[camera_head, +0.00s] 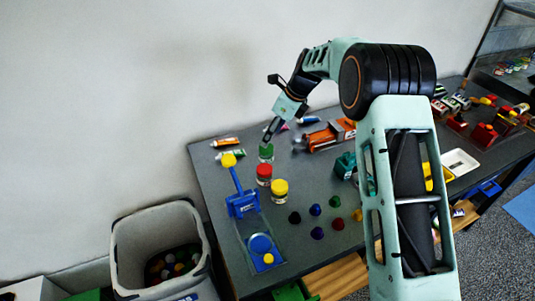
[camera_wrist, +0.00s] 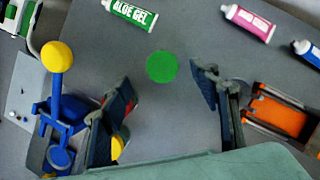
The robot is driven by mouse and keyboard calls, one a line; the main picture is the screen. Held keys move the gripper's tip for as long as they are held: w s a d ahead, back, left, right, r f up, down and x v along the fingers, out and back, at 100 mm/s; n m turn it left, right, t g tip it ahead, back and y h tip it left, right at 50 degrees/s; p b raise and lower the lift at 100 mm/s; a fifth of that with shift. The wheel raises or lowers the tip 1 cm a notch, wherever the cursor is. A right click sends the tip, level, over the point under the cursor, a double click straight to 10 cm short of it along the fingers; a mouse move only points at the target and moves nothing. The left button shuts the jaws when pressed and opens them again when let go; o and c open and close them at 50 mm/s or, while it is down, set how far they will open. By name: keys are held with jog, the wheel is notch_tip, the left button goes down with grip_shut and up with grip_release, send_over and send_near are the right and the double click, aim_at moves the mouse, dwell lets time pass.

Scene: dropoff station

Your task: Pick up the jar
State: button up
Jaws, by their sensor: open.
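Three small jars stand in a row on the grey table: a green-lidded jar (camera_head: 266,153), a red-lidded jar (camera_head: 264,175) and a yellow-lidded jar (camera_head: 280,190). My gripper (camera_head: 268,139) is just above the green-lidded jar and partly overlaps it in the head view. In the wrist view, the green lid (camera_wrist: 162,67) shows from above, just beyond the gap between my spread fingers (camera_wrist: 164,84). Nothing is held. The yellow lid (camera_wrist: 117,148) and a bit of red show behind the left finger, mostly hidden.
A green ALOE GEL tube (camera_wrist: 131,13) and a pink-and-white tube (camera_wrist: 248,21) lie beyond the green lid. A blue stand with a yellow ball (camera_wrist: 57,57) is at left, an orange tool (camera_wrist: 278,116) at right. Several coloured pieces (camera_head: 316,210) lie at the table's front.

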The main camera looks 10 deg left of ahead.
aim_at(269, 148)
jog(key=x, duration=0.4)
jog(key=p+x, duration=0.1)
jog(key=x, duration=0.2)
jog(key=shift+d+f, duration=0.2)
jog(key=shift+d, duration=0.05)
jog(key=shift+w+a+f, duration=0.1)
jog(key=shift+a+f, duration=0.15)
jog(key=shift+f, duration=0.3)
jog(key=shift+c, duration=0.4)
jog(key=c, duration=1.2)
jog(key=shift+r, duration=0.1)
